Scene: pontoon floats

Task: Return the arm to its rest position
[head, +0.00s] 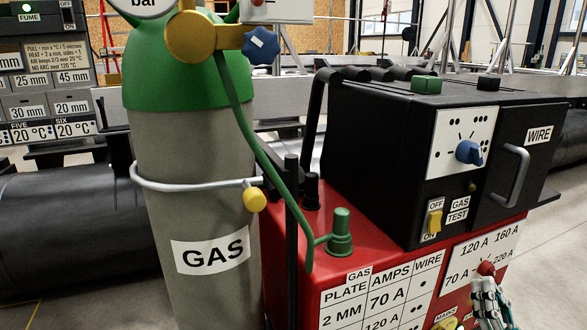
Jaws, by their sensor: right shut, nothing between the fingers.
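My right gripper (487,284) shows small at the bottom right, in front of the red cart's (290,235) labelled front panel. It is shut, with nothing held. A red rounded knob or tip (486,268) shows right at its fingertips; I cannot tell whether they touch. The rest of my right arm is cut off by the lower edge. My left gripper is not in view.
A grey gas cylinder (190,200) with green shoulder stands left of the cart, joined by a green hose (262,150). A black welding machine (385,130) with a blue knob (469,152) and handle (513,176) sits on the cart. Clear floor (553,270) lies at right.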

